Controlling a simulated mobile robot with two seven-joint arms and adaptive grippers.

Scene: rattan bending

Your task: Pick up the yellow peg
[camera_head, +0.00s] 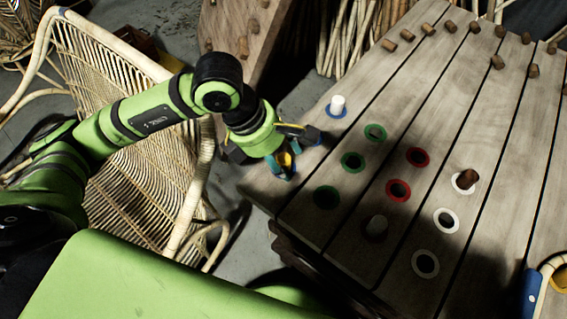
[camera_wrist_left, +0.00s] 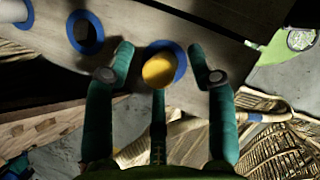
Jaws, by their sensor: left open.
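The yellow peg (camera_wrist_left: 159,70) stands in a blue-ringed hole (camera_wrist_left: 181,62) near the edge of the plank table (camera_head: 258,190). My left gripper (camera_wrist_left: 163,56) is open, with one finger on each side of the peg and a third finger below it in the left wrist view. Gaps show between the side fingers and the peg. In the head view my left gripper (camera_head: 291,152) hangs over the table's left corner, and its fingers partly hide the peg (camera_head: 284,159).
A white peg (camera_head: 337,104) stands in another blue ring close to my left gripper. Green, red and white rings (camera_head: 446,220) and a brown peg (camera_head: 467,179) lie further right. Several wooden pegs (camera_head: 497,62) stand at the back. A rattan chair (camera_head: 135,165) stands left.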

